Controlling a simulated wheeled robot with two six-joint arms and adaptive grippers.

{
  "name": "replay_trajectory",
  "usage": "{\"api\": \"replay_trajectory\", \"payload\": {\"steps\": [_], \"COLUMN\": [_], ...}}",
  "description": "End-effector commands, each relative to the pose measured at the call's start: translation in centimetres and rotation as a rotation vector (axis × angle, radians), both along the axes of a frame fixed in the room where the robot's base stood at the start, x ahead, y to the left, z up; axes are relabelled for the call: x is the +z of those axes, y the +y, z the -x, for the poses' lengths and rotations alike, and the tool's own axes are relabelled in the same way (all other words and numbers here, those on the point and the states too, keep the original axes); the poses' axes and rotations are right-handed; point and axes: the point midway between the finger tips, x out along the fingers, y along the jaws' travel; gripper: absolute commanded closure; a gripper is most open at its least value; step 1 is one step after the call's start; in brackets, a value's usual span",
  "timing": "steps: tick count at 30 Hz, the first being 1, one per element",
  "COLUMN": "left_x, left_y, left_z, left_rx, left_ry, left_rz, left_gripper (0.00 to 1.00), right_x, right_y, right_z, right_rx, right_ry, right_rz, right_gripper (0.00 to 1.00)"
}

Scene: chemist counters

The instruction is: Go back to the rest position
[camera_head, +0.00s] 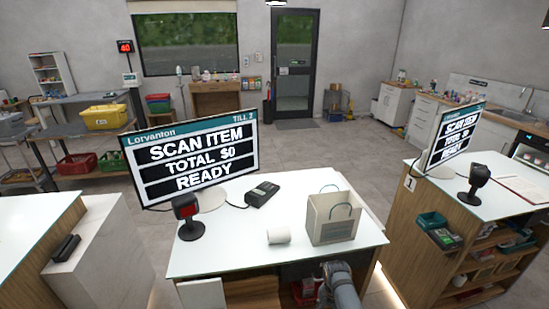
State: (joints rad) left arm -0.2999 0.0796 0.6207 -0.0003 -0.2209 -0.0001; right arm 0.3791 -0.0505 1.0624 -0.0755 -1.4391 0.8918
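My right arm (338,286) enters at the bottom edge, just right of centre, in front of the till counter (225,250). Its end is dark and small, and I cannot make out its fingers well enough to tell open or shut. My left gripper is not in view. On the counter stand a paper bag (333,218) with handles and a white roll (279,236) lying on its side.
A till screen (190,155) reads SCAN ITEM, TOTAL $0, READY. A black scanner (188,220) and a card terminal (262,194) are on the counter. A second counter (408,225) stands right, a white block (100,240) left. Floor behind is open.

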Motion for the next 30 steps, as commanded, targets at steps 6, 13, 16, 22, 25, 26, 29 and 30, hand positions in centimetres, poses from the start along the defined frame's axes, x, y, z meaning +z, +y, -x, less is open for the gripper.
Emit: {"api": "replay_trajectory", "payload": {"steps": [6, 13, 16, 22, 25, 26, 29, 30], "left_x": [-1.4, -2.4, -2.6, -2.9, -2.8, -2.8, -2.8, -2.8], "left_y": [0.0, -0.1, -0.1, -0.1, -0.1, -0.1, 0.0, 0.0], "left_z": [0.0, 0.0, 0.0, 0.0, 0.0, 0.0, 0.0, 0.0], "left_rx": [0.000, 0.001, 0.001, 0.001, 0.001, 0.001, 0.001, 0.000], "left_ry": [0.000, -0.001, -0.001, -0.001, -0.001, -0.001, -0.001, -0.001], "left_rz": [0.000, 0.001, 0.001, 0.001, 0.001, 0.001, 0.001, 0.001], "left_gripper": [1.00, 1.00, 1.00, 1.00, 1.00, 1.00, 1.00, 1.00], "right_x": [-16.4, -26.8, -28.7, -29.7, -29.7, -29.7, -29.7, -29.7], "right_y": [-2.7, -5.7, -6.9, -8.0, -8.1, -8.1, -8.1, -8.1], "right_z": [12.7, 29.4, 35.6, 41.6, 42.0, 42.0, 41.9, 41.9], "right_rx": [0.317, 0.648, 0.763, 0.882, 0.893, 0.894, 0.892, 0.892], "right_ry": [-0.002, -0.021, -0.028, -0.042, -0.045, -0.045, -0.045, -0.045], "right_rz": [0.015, 0.047, 0.064, 0.086, 0.089, 0.090, 0.089, 0.089], "right_gripper": [0.52, 0.52, 0.52, 0.52, 0.52, 0.52, 0.52, 0.52]}}
